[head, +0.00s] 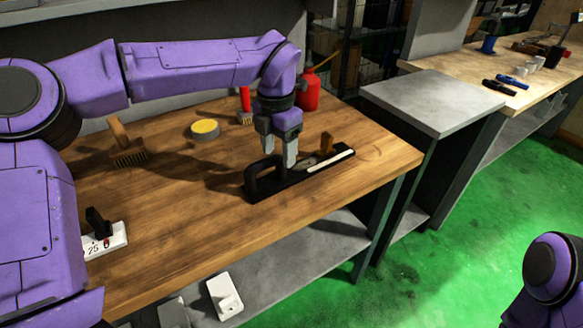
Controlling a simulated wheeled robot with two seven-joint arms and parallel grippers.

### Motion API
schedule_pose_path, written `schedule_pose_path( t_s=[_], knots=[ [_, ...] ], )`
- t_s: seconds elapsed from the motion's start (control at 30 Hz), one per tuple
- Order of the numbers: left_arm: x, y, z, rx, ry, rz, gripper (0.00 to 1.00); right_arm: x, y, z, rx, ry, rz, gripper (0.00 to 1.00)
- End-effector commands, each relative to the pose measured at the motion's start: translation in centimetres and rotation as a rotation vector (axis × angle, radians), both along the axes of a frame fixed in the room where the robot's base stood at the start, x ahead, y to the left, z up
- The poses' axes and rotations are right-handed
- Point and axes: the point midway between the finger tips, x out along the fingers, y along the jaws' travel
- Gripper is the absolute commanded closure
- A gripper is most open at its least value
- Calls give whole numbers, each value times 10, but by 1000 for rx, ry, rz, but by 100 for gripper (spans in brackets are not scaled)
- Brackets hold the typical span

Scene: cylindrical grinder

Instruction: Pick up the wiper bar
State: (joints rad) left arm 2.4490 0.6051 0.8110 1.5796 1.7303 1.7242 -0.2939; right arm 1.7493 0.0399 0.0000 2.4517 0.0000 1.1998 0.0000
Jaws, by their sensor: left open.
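The likely wiper bar (315,176) is a long black bar with a pale strip along its right part and a dark raised loop near its left end. It lies flat on the wooden bench (190,220), near the front right. My left gripper (280,155) points down over the bar, just right of the loop. Its two fingers are apart with nothing seen between them. One fingertip overlaps the bar in the picture; I cannot tell whether it touches. A small brown piece (327,142) stands at the bar's far edge. My right gripper is out of view.
A red bottle (308,92) and a red-handled brush (245,105) stand behind the gripper. A yellow-topped round tin (205,129), a wooden brush (127,145) and a white block marked 25 (105,240) are further left. The bench's front right is clear.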

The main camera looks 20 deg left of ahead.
Motion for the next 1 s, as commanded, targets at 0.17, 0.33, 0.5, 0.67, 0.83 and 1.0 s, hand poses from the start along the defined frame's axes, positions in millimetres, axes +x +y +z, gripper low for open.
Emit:
schedule_pose_path(
  t_s=[0.17,0.33,0.5,0.67,0.83,1.0],
  knots=[
    [3,2,-36,2,12,0,40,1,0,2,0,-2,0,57],
    [3,2,-55,2,10,1,40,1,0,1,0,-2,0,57],
    [4,2,-55,1,8,2,40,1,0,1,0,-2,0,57],
    [4,2,-55,1,8,1,86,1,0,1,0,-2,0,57],
    [4,2,-53,1,5,1,100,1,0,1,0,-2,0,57],
    [4,2,-53,1,5,1,100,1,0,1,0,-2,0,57]
  ],
)
